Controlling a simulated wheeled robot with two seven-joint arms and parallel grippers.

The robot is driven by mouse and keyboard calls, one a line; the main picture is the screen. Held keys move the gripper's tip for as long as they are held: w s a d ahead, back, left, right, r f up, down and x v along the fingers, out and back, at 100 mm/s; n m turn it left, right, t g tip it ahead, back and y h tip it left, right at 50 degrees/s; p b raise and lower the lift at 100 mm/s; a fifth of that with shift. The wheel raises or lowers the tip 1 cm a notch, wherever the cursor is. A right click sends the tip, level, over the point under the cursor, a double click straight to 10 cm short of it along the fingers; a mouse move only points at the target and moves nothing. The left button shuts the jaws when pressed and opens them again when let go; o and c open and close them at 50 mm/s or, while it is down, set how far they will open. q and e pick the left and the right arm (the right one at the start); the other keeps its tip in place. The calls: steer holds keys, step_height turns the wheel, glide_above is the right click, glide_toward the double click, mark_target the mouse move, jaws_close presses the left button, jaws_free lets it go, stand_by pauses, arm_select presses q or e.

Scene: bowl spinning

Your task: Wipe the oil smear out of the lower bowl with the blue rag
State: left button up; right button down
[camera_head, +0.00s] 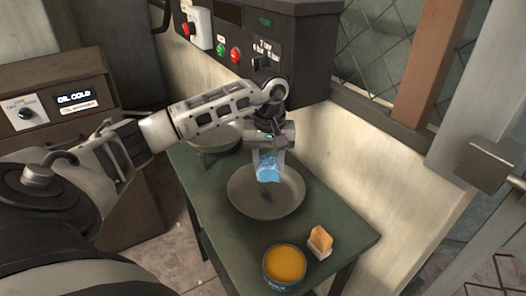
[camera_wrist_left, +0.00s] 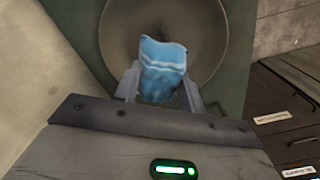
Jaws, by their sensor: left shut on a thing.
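My left gripper (camera_head: 267,164) is shut on the blue rag (camera_head: 268,173) and holds it over the near grey bowl (camera_head: 290,205) on the green table. The rag hangs between the fingers. In the left wrist view, the rag (camera_wrist_left: 163,62) shows between the fingertips (camera_wrist_left: 160,85) with the round bowl (camera_wrist_left: 212,40) behind it. A dark patch (camera_head: 266,197) shows inside the bowl below the rag, and I cannot tell smear from shadow. Whether the rag touches the bowl is unclear. A second bowl (camera_head: 217,142) stands farther back, partly hidden by my arm.
A wax tin (camera_head: 285,268) and an orange-and-white block (camera_head: 320,242) sit at the green table's (camera_head: 225,240) near right. A control box (camera_head: 285,45) with buttons is on the wall above.

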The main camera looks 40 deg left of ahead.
mark_target(263, 191)
arm_select(q)
steer(key=shift+s+a+r, duration=0.1)
steer(key=shift+s+a, duration=0.05)
steer(key=shift+a, duration=0.7)
steer(key=shift+f, duration=0.25)
steer(key=shift+f+b, duration=0.6)
step_height(263, 191, down, 4)
steer(key=shift+d+b, duration=0.1)
steer(key=shift+b, duration=1.15)
steer(key=shift+f, duration=0.15)
arm_select(e)
steer(key=shift+a+f, duration=0.2)
steer(key=shift+f, duration=0.55)
steer(key=shift+a, duration=0.1)
arm_select(q)
steer(key=shift+f+b, duration=0.6)
arm_select(e)
steer(key=shift+f, duration=0.6)
